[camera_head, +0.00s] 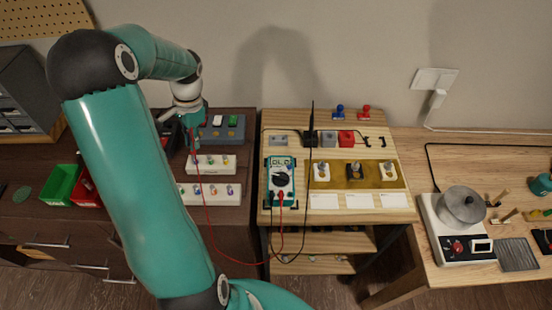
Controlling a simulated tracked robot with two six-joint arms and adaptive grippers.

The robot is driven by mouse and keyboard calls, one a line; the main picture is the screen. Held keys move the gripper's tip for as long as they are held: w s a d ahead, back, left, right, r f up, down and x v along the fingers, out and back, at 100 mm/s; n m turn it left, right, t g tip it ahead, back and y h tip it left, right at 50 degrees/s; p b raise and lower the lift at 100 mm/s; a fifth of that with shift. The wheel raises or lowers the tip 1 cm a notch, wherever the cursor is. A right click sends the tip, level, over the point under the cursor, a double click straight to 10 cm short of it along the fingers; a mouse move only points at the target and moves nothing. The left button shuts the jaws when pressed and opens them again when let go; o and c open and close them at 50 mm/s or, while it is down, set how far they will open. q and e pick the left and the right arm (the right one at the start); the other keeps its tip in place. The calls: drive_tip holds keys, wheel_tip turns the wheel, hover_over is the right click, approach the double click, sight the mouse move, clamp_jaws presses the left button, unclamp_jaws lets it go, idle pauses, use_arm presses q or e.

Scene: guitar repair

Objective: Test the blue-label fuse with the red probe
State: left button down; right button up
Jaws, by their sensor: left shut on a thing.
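My left gripper (188,108) is shut on the red probe (192,138), above the white strips on the left bench. The back white strip (228,170) and the front white strip (232,199) carry small parts with coloured marks. They are too small to tell which is the blue-label fuse. I cannot tell whether the probe tip touches the back strip. My right gripper is not clearly visible.
On the middle wooden table (300,118), a tan mat (338,183) holds several small fittings, with white cards in front. A black lead arches over it. Green (60,184) and red bins stand left. A pot (461,206) stands on the right bench.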

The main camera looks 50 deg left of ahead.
idle(0.7)
use_arm(q)
wheel_tip(320, 180, up, 4)
drive_tip(key=p, duration=0.2)
drive_tip(key=shift+f+p, duration=0.2)
drive_tip(key=shift+p, duration=0.2)
drive_tip(key=shift+r+p, duration=0.35)
drive_tip(key=shift+r, duration=0.85)
